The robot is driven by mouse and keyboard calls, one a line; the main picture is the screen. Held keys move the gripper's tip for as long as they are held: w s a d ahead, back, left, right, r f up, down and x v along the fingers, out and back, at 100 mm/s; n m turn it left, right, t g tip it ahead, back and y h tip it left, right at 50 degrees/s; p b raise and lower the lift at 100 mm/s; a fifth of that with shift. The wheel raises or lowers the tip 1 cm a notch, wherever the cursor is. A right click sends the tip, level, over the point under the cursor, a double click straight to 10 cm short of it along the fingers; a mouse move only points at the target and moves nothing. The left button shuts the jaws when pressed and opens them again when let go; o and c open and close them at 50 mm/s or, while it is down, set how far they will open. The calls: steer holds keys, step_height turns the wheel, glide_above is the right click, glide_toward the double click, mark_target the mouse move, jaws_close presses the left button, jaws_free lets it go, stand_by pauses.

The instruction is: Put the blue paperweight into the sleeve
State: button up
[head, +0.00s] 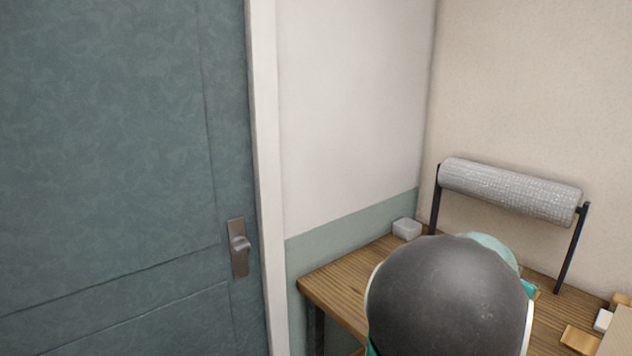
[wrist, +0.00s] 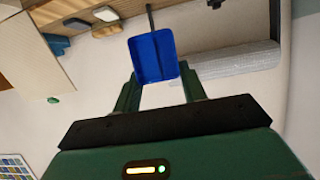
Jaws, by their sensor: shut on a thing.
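The blue paperweight (wrist: 153,57) shows in the wrist view as a deep blue squarish block with a lighter rim. My gripper (wrist: 158,74) is shut on it, with a dark green finger on each side. The block sticks out beyond the fingertips and is tilted a little in the picture. In the head view the gripper and paperweight are hidden behind my dark rounded arm part. I cannot pick out the sleeve for certain in either view.
A bubble-wrap roll (head: 510,191) on a dark stand stands at the back of the wooden table (head: 335,287). A pale grey block (head: 407,229) sits at the table's back left. Wooden pieces (head: 580,339) and a white block (head: 603,320) lie at the right. A teal door (head: 110,150) is at left.

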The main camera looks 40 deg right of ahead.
steer(key=w+a+f+n+t+y, duration=0.1)
steer(key=w+a+f+n+t, duration=0.35)
steer(key=w, duration=0.85)
steer(key=w+a+f+n+t+y, duration=0.15)
steer(key=w+a+f, duration=0.35)
steer(key=w+a, duration=0.55)
steer(key=w+a+f+n+t+y, duration=0.1)
steer(key=w+a+f+n+t, duration=0.3)
steer(key=w, duration=1)
steer(key=w+a+f+n+t+y, duration=0.1)
steer(key=w+a+f+y, duration=0.15)
steer(key=a, duration=0.35)
steer(key=w+a+f+n+t+y, duration=0.1)
steer(key=w+a+f+n, duration=0.2)
steer(key=a, duration=0.4)
steer(key=w+a+f+t+y, duration=0.1)
steer(key=w+a+f, duration=0.1)
steer(key=w+a, duration=0.3)
steer(key=w+a+f+n+y, duration=0.1)
steer(key=a+f+n+y, duration=0.1)
steer(key=a, duration=0.9)
steer(key=a+f+n+t+y, duration=0.1)
steer(key=a+f+n+y, duration=0.1)
steer(key=a, duration=1)
steer(key=shift+w+f+n+t+y, duration=0.3)
steer(key=shift+w+n+y, duration=0.1)
steer(key=shift+y, duration=0.3)
